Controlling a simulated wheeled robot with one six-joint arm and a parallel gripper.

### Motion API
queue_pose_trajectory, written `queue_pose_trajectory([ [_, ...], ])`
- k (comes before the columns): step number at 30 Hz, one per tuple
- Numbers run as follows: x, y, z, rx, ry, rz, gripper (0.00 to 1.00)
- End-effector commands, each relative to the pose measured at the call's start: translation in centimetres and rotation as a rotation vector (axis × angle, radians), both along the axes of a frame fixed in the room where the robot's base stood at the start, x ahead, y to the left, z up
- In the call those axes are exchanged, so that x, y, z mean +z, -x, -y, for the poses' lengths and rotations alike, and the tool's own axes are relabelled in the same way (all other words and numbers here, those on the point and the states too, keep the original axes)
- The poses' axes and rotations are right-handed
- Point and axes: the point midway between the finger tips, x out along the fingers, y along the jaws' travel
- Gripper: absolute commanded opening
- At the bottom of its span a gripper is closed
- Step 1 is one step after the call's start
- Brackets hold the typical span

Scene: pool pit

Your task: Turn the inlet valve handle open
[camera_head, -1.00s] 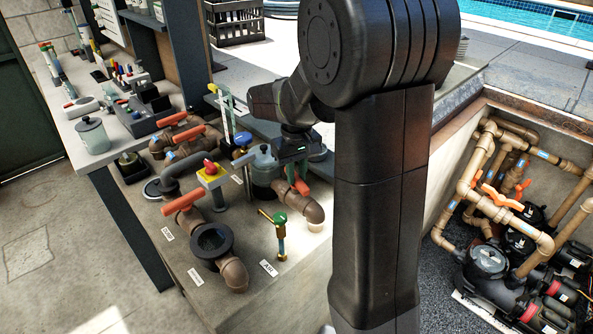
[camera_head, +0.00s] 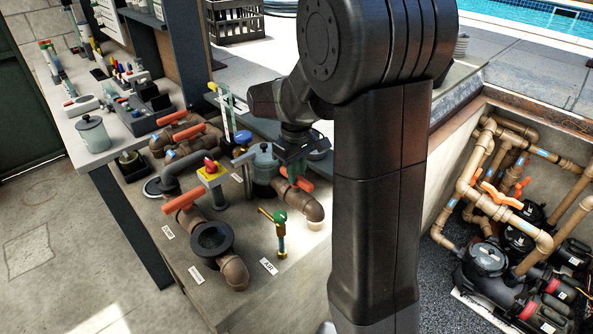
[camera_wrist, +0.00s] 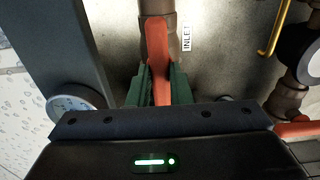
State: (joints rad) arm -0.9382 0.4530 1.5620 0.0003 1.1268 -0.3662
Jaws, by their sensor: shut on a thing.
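The inlet valve handle is an orange lever (camera_wrist: 158,60) on a brown pipe (camera_wrist: 147,8). In the wrist view an INLET label (camera_wrist: 187,37) lies beside it. The lever runs roughly in line with the pipe there. My gripper (camera_wrist: 159,88) has its green fingers on both sides of the lever, shut on it. In the head view my gripper (camera_head: 290,166) reaches down over the lever, and part of the orange handle (camera_head: 302,183) shows beside it. The rest of the lever is hidden by my gripper.
A grey lidded pot (camera_head: 264,162) is just left of my gripper. A sunken pump pit (camera_head: 480,250) lies to the right.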

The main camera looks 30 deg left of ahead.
Motion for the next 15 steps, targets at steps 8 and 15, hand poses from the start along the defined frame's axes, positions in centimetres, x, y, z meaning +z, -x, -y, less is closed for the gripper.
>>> queue_pose_trajectory([
  [8,0.08,-0.04,-0.06,0.001,-0.002,0.001,0.4],
  [15,0.21,-0.03,-0.04,0.0,-0.001,0.001,0.4],
])
